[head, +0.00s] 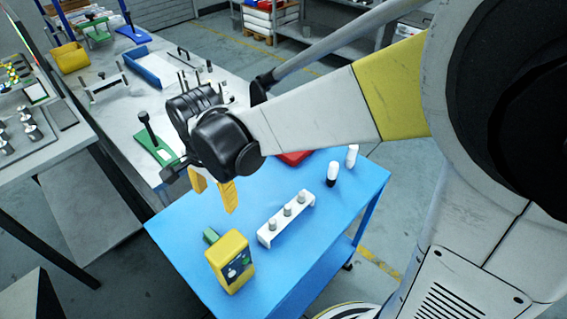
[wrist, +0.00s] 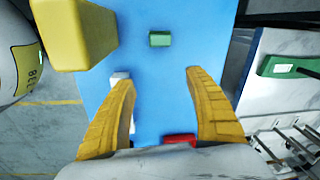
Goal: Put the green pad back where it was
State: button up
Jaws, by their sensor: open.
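The green pad (head: 211,236) is a small green block lying on the blue table (head: 333,228), right behind a yellow box (head: 231,262). It also shows in the wrist view (wrist: 160,39), alone on the blue top, ahead of my fingertips and between their lines. My gripper (head: 214,194) hangs above the blue table, its yellow fingers apart and empty. In the wrist view my gripper (wrist: 161,78) is spread open, with the pad beyond the tips and not touched. A larger green base with a black-knobbed post (head: 154,148) stands on the grey bench.
A white rack with grey knobs (head: 287,217) stands mid-table. A red item (head: 294,157) and two small bottles (head: 333,173) are toward the back. The grey bench (head: 119,118) holds a blue tray (head: 143,68) and fixtures. The front right of the blue table is clear.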

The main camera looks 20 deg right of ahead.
jog(key=s+d+r+n+t, duration=0.3)
jog(key=s+d+r+n, duration=0.1)
jog(key=d, duration=0.4)
jog(key=s+d+r+n+t, duration=0.3)
jog(key=s+d+r+n, duration=0.1)
jog(key=d, duration=0.5)
jog(key=s+n, duration=0.1)
jog(key=n, duration=0.1)
jog(key=shift+d+r+n, duration=0.3)
jog(key=shift+r, duration=0.05)
notch_tip(320, 180, down, 2)
jog(key=shift+f+b, duration=0.25)
jog(key=shift+b, duration=1)
